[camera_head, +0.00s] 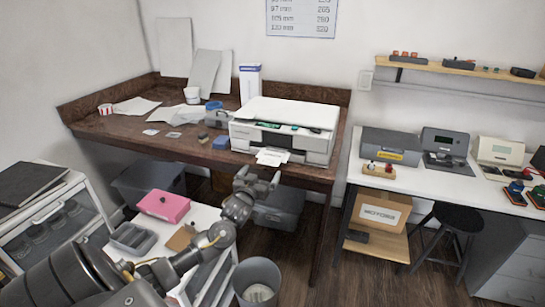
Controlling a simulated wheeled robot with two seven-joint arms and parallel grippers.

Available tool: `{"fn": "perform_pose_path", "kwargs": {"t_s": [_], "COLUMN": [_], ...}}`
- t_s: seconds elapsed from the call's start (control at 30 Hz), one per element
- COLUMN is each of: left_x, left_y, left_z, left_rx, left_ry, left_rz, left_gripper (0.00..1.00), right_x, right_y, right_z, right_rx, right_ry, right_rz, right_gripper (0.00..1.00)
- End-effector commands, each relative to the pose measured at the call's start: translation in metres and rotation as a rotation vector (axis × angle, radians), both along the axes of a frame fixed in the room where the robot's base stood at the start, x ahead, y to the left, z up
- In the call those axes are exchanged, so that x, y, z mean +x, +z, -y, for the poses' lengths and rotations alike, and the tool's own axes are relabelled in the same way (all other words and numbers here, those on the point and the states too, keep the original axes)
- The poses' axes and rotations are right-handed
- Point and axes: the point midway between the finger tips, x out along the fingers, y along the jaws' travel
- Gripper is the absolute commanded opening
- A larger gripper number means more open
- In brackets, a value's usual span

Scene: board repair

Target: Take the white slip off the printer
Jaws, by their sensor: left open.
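The white printer (291,121) stands on the brown wooden desk at the centre. A white slip (272,157) with small print sticks out of its front and hangs a little over the desk's front edge. My left gripper (259,177) is open and empty, just below and in front of the slip. A gap shows between them, though I cannot tell the depth exactly. My left arm comes in from the lower left. My right gripper is not in view.
The brown desk (160,134) holds papers, cups and small boxes left of the printer. A pink box (163,206) and a grey tray (132,238) sit on a white cart below. A grey bin (257,282) stands at the bottom. A white bench (425,172) is on the right.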

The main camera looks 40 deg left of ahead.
Motion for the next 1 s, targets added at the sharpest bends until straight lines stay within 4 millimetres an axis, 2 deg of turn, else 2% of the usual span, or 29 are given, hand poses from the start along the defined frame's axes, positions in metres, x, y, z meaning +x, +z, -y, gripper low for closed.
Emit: {"fn": "perform_pose_path", "kwargs": {"t_s": [0.1,0.37,0.7,1.0], "left_x": [0.012,0.020,0.060,0.064], "left_y": [0.000,0.000,-0.003,-0.005], "left_z": [-0.004,-0.007,-0.019,-0.021], "left_rx": [0.000,0.000,0.000,-0.001], "left_ry": [0.001,0.001,0.000,0.000], "left_rz": [-0.001,-0.001,-0.001,-0.002], "left_gripper": [1.00,1.00,1.00,1.00], "right_x": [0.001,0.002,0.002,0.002], "right_y": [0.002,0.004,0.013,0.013], "right_z": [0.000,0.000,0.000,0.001], "right_rx": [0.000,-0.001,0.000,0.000], "right_ry": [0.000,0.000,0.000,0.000], "right_rz": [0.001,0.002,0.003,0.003], "right_gripper": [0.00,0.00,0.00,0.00]}}
